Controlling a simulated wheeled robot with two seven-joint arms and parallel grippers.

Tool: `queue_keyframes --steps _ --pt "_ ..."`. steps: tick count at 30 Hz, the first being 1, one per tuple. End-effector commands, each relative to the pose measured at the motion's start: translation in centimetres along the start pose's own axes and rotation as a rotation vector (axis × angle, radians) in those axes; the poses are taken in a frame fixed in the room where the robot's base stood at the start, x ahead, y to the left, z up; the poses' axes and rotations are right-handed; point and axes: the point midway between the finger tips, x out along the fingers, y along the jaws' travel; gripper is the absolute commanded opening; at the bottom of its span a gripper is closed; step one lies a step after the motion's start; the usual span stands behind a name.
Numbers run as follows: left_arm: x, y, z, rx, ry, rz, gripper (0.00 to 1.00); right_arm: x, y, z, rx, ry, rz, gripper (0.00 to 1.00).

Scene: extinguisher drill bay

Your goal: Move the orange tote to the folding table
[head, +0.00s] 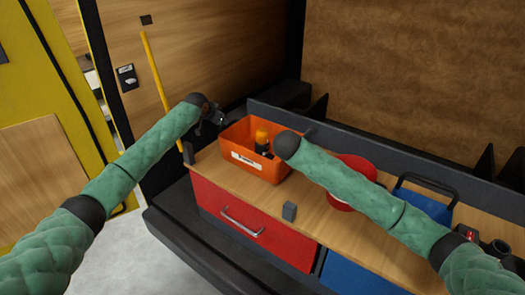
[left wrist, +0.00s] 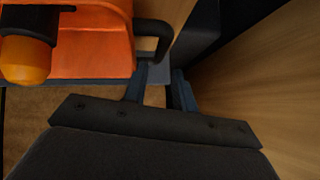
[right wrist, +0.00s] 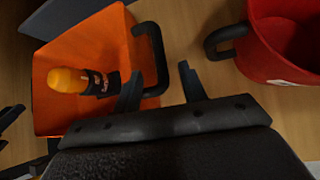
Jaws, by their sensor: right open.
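The orange tote (head: 240,159) stands on a wooden-topped cabinet, with a dark, orange-capped bottle (head: 262,140) inside. The tote has a black handle at each end. My left gripper (head: 217,115) is at its left end. In the left wrist view its open fingers (left wrist: 160,70) are close to one black handle (left wrist: 165,38). My right gripper (right wrist: 161,68) is open at the other end; the other handle (right wrist: 159,58) appears between its fingertips, and contact cannot be told. My right wrist hides part of the tote in the head view. I cannot make out a folding table.
The cabinet (head: 310,215) has a red drawer (head: 250,222) and a blue front. A red bucket (head: 355,167) and a blue container (head: 425,205) stand right of the tote. A yellow pole (head: 156,75) leans at left.

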Motion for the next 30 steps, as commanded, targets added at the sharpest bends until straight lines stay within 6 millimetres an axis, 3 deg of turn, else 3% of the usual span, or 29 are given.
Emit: queue_keyframes --steps 15,29,30 --pt "6.3 -0.1 0.0 -0.002 -0.002 0.0 0.27 6.3 -0.1 -0.1 0.001 0.001 -0.002 0.42" --pt "7.2 -0.1 0.1 0.0 -0.001 -0.001 0.27 7.2 -0.1 0.0 0.001 0.001 -0.001 0.42" --pt "7.2 -0.1 0.1 0.0 -0.001 -0.001 0.23 7.2 -0.1 0.0 0.001 0.001 -0.001 0.38"
